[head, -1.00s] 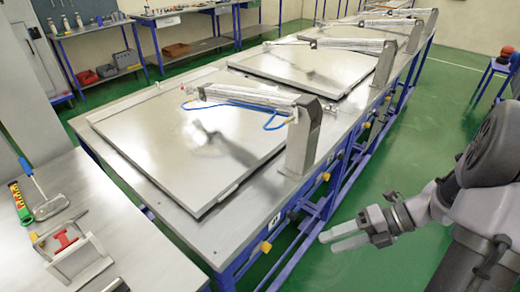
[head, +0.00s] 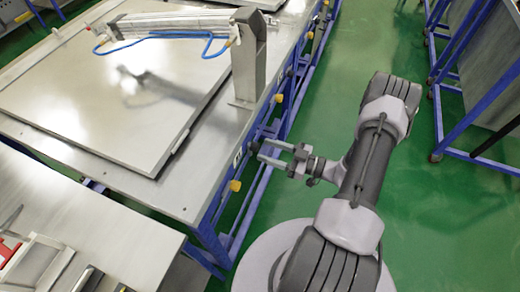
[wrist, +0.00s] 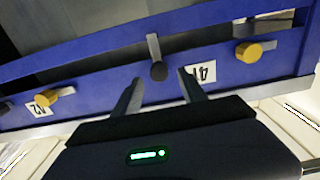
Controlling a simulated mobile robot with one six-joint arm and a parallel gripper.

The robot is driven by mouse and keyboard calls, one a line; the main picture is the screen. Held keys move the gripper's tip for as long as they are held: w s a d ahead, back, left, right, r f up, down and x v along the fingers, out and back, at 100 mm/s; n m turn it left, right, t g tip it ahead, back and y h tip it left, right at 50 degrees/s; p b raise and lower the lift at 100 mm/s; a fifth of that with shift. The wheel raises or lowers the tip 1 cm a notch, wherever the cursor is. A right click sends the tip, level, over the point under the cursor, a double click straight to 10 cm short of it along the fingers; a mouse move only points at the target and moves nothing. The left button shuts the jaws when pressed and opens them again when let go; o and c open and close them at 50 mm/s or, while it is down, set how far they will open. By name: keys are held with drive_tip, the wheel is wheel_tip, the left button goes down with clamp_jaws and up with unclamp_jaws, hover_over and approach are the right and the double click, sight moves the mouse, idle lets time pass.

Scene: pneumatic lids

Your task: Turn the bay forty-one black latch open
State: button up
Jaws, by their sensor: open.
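The bay forty-one black latch (wrist: 158,70) shows in the wrist view as a round black knob with a flat grey lever (wrist: 153,46) pointing up in the picture. It is on a blue rail, left of a "41" label (wrist: 204,74) that appears upside down. My gripper (wrist: 160,76) is open, its fingers on either side of the latch in the picture; I cannot tell whether they touch it. In the head view my gripper (head: 262,150) points left at the bench's blue front side, and the latch is not clearly visible there.
A yellow knob (wrist: 248,53) lies right of the label and another yellow knob (wrist: 55,95) lies left, beside a "42" label (wrist: 40,108). The steel bench (head: 170,195) carries a large lid (head: 80,105).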

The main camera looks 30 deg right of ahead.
sight(258, 148)
drive_tip(key=shift+x, duration=1.65)
clamp_jaws()
